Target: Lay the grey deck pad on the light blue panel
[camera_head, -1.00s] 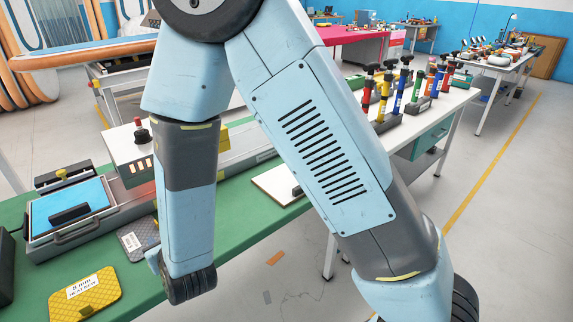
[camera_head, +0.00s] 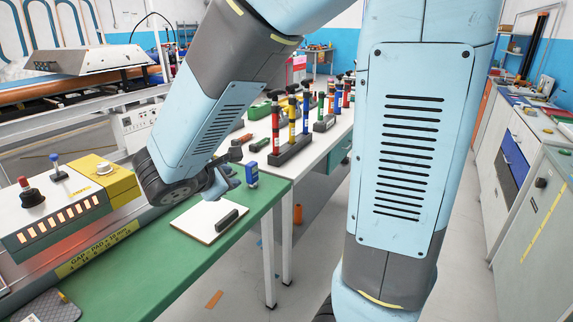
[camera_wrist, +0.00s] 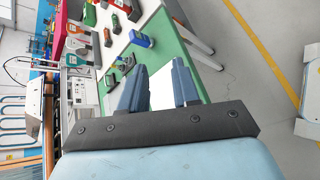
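The light blue panel is not in view now. My gripper (camera_head: 222,186) is over the green bench by a white board with a dark handle, well to the right of the grey pad. In the wrist view, the two blue-grey fingers of my gripper (camera_wrist: 160,70) are apart, with nothing held between them. Part of the white board (camera_wrist: 168,92) shows beyond them.
The white board (camera_head: 195,222) lies near the green bench's front edge. A machine with a yellow end (camera_head: 105,178) and knobs stands left of my gripper. Several coloured pumps (camera_head: 292,125) stand on a white table behind. A small blue item (camera_head: 251,172) is close by my gripper.

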